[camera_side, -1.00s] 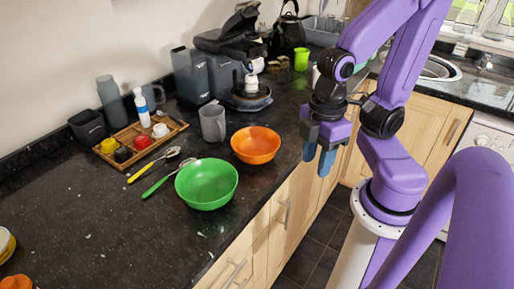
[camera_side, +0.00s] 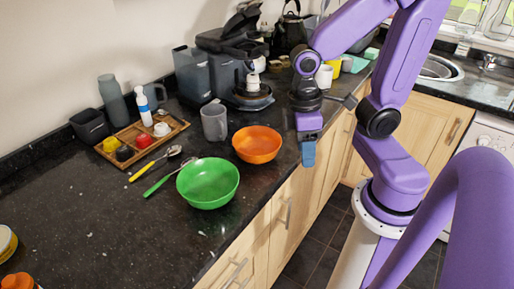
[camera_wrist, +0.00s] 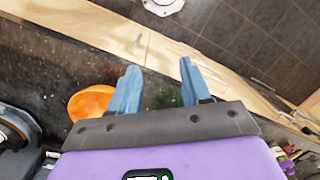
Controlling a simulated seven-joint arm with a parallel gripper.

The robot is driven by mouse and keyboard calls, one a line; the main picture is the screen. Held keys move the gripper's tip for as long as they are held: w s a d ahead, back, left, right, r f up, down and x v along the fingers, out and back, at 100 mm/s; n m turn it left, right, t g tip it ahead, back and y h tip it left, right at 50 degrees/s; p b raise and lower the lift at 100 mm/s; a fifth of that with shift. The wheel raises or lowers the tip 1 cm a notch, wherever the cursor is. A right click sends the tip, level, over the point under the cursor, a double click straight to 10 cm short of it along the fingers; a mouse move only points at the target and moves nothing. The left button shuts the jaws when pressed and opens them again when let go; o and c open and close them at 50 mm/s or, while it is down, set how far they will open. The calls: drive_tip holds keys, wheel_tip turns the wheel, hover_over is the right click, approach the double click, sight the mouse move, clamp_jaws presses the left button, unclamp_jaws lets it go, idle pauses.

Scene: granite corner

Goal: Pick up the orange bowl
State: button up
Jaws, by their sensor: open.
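A green bowl (camera_side: 208,183) stands left of the orange bowl, with a green-handled spoon beside it. A grey mug (camera_side: 214,122) and a coffee machine (camera_side: 235,65) stand behind the orange bowl. A wooden tray (camera_side: 176,125) holds small jars. The front left counter is mostly clear.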

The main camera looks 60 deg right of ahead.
drive_tip(key=w+d+f+m+y, duration=0.1)
drive_tip(key=w+d+m+y, duration=0.25)
drive_tip(key=m, duration=0.85)
drive_tip(key=w+d+f+m+y, duration=0.2)
drive_tip(key=d+m+y, duration=0.3)
drive_tip(key=m, duration=0.7)
drive_tip(key=s+d+m+t+h, duration=0.35)
drive_tip(key=m+t, duration=0.45)
drive_tip(key=m, duration=0.3)
drive_tip(key=s+d+m+t+h, duration=0.2)
drive_tip(key=s+d+m+t, duration=0.15)
drive_tip(key=m+t, duration=0.6)
drive_tip(key=shift+w+a+f+m+g, duration=0.5)
drive_tip(key=shift+w+f, duration=0.4)
drive_tip(key=shift+w, duration=1.85)
drive_tip(key=shift+w+a+f+m+g, duration=0.3)
drive_tip(key=shift+w+a+f, duration=0.5)
drive_tip(key=shift+w, duration=2)
drive_tip(key=shift+w+a+f+m+g, duration=0.35)
drive_tip(key=shift+w+f, duration=0.7)
drive_tip(key=shift+w, duration=1.7)
clamp_jaws()
